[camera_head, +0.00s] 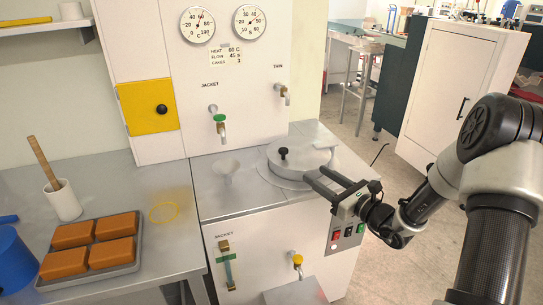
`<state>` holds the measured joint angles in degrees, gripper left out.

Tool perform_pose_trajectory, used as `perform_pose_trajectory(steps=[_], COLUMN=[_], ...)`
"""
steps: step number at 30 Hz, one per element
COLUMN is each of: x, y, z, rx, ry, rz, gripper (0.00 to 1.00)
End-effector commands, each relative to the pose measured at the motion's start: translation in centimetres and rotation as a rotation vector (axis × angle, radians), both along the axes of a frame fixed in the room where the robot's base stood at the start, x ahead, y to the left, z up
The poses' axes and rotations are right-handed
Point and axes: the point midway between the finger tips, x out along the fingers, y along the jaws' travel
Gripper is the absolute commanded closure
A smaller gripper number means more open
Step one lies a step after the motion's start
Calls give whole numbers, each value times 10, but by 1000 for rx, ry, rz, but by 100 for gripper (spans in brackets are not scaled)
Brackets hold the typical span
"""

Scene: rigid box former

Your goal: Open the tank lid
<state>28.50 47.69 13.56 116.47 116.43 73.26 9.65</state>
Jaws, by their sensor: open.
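The tank lid (301,158) is a round grey metal disc with a black knob (283,153) on top. It lies flat over the round opening in the top of the white machine (240,187). My gripper (314,177) reaches in from the right, just in front of the lid's near right edge. Its two dark fingers are apart and point left, with nothing seen between them. In this view the fingertips lie to the right of and below the knob, apart from it. Whether they touch the lid's rim is hard to tell.
Switches (347,233) are on the machine's front, below my gripper. A tray of orange cakes (92,262) lies on the left bench.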

Motion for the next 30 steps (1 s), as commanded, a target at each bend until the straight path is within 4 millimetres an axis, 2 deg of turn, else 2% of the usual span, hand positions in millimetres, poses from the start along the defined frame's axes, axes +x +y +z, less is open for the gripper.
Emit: perform_pose_trajectory(steps=[5,21,30], x=[13,98,129], y=[7,82,108], z=[-2,-3,-2], rx=[11,7,8], ry=[1,1,3], rz=[-12,-8,-10], gripper=[56,56,56])
